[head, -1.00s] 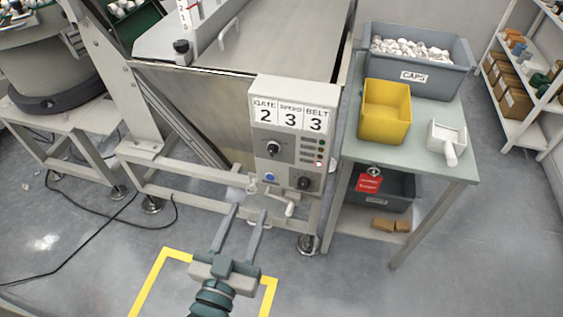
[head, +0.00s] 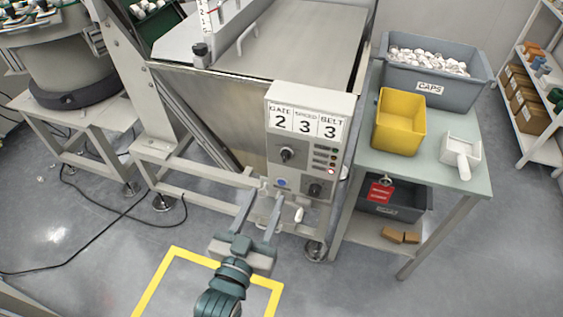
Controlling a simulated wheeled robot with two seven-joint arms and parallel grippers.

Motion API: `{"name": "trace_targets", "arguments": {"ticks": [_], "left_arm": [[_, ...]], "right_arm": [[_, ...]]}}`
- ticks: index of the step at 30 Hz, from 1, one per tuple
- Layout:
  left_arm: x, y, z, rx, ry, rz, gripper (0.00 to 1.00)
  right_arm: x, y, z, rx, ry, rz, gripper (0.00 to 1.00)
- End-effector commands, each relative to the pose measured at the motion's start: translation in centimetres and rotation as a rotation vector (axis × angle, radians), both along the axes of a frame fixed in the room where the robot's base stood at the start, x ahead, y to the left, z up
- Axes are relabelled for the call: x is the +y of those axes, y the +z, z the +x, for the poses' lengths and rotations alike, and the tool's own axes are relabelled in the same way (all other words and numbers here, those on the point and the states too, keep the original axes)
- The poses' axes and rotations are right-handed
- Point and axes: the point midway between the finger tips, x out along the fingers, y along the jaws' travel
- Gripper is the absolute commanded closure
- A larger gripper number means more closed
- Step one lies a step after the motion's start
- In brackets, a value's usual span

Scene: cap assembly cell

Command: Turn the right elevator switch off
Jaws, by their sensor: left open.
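I cannot tell which one is the right elevator switch. My left gripper (head: 264,197) is open and empty, its two fingers pointing at the box's lower left edge, left of the dark switch. My right gripper is out of view.
A pale crank handle (head: 298,214) sticks out below the box. To the right a table (head: 466,190) carries a yellow bin (head: 400,122), a grey caps crate (head: 434,90) and a white scoop (head: 461,152). A yellow floor marking (head: 160,283) lies in front.

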Motion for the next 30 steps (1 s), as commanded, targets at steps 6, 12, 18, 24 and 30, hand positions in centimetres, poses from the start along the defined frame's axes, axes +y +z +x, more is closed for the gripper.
{"name": "trace_targets", "arguments": {"ticks": [6, 12, 18, 24, 30], "left_arm": [[-1.2, 0.2, 3.8, -0.002, 0.0, -0.001, 0.59], [-2.3, 0.2, 7.2, -0.001, 0.0, 0.0, 0.59], [-3.2, 0.1, 10.0, 0.0, 0.001, 0.0, 0.59], [-3.7, 0.0, 11.5, 0.0, 0.001, 0.0, 0.59], [-3.8, 0.0, 11.8, 0.001, 0.001, -0.001, 0.59]], "right_arm": [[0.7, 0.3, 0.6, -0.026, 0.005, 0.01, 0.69], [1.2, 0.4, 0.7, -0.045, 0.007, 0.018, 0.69], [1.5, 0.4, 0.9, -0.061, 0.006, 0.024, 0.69], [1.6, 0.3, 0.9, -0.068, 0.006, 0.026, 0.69], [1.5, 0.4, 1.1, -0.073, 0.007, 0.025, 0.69]]}}
